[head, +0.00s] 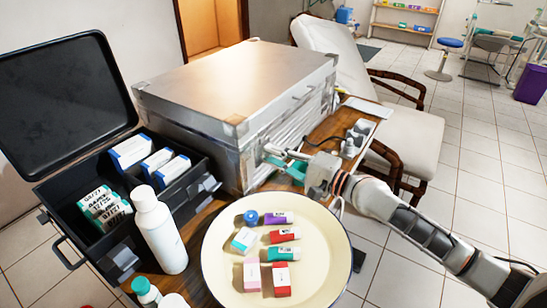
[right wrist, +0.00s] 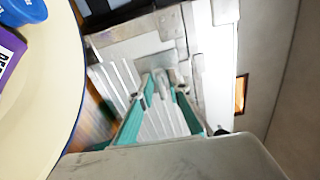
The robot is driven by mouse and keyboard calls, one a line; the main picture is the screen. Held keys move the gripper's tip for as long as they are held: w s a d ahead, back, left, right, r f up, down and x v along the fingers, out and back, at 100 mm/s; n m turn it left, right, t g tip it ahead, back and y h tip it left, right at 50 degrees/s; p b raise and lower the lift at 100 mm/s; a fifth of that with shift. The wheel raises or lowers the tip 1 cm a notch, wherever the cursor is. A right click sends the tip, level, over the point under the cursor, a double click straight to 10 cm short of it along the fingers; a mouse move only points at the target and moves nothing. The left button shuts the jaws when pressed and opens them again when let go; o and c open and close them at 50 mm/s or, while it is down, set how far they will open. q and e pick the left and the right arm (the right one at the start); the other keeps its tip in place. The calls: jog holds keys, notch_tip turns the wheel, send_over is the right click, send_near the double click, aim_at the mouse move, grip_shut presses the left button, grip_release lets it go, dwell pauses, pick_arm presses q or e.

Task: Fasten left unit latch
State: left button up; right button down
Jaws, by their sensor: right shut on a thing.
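A silver metal unit (head: 235,85) with a closed lid stands on the wooden table. Its front face has ribbed panels and metal latch hardware. My right gripper (head: 270,155), with teal fingers, reaches in from the right to the near left part of this front face. In the right wrist view its fingers (right wrist: 163,88) converge on a small metal latch (right wrist: 158,76) on the unit and are shut on it. The fingers partly cover the latch, so I cannot tell whether it is fastened. My left gripper is not in view.
A cream round tray (head: 225,285) with small coloured boxes lies just below the gripper. A white bottle (head: 160,232) and an open black case (head: 72,215) stand to the left. A power strip (head: 355,138) lies right of the unit, before a chair (head: 405,135).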

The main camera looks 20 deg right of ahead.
jog(key=shift+n, duration=0.5)
jog(key=c, duration=2.2)
grip_release()
jog(key=shift+o, duration=0.2)
jog(key=shift+v, duration=6)
